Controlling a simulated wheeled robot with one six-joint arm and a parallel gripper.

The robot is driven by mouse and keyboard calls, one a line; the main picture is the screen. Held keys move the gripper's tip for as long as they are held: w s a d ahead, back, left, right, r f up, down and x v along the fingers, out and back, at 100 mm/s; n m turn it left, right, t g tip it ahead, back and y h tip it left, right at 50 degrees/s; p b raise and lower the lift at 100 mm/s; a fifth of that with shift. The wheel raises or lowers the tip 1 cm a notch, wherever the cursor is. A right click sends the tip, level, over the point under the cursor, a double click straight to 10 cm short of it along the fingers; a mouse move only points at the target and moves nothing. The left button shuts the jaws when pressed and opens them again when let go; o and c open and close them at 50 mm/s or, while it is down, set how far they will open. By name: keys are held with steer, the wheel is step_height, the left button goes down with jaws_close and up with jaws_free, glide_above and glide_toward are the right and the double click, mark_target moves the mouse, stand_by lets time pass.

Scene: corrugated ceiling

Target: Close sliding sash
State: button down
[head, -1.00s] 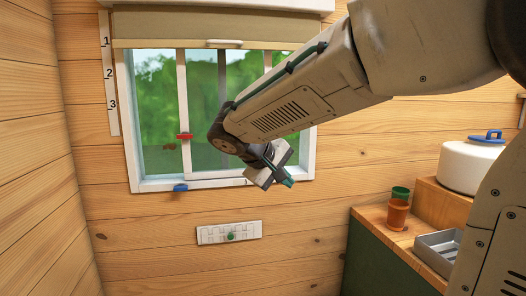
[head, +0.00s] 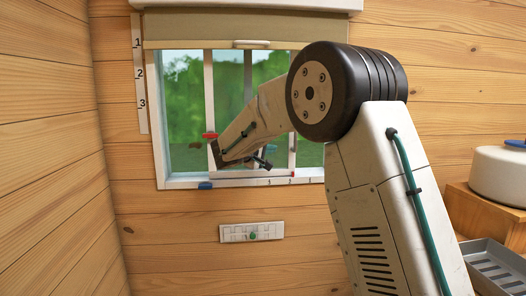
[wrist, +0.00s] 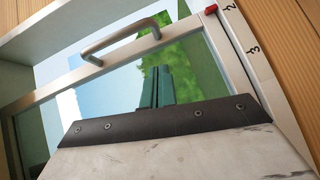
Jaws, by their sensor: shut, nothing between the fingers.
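The window (head: 158,120) in the head view has a white frame and a sliding sash with a pale left upright (head: 209,80). Left of that upright is a strip of glass (head: 180,100). A red tab (head: 209,135) sits on the upright, and a blue tab (head: 205,185) on the sill below. My gripper (head: 265,163) is in front of the lower pane, partly hidden by my arm. In the wrist view my teal fingers (wrist: 158,88) are together and empty, over the glass. A grey bar handle (wrist: 125,36) on a pale rail is beyond them; I cannot tell contact.
A beige blind (head: 215,28) with a white pull hangs above the glass. A numbered strip (head: 140,75) is left of the window. A white plate with a green knob (head: 252,233) is below. A white pot (head: 500,175) and grey tray (head: 495,265) stand right.

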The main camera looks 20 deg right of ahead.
mark_target(292, 150)
steer(key=d, duration=0.3)
steer(key=d+f, duration=0.1)
steer(key=d, duration=0.1)
steer(key=shift+w+d, duration=0.1)
steer(key=shift+d, duration=0.1)
steer(key=shift+d+f, duration=0.1)
steer(key=shift+d, duration=0.35)
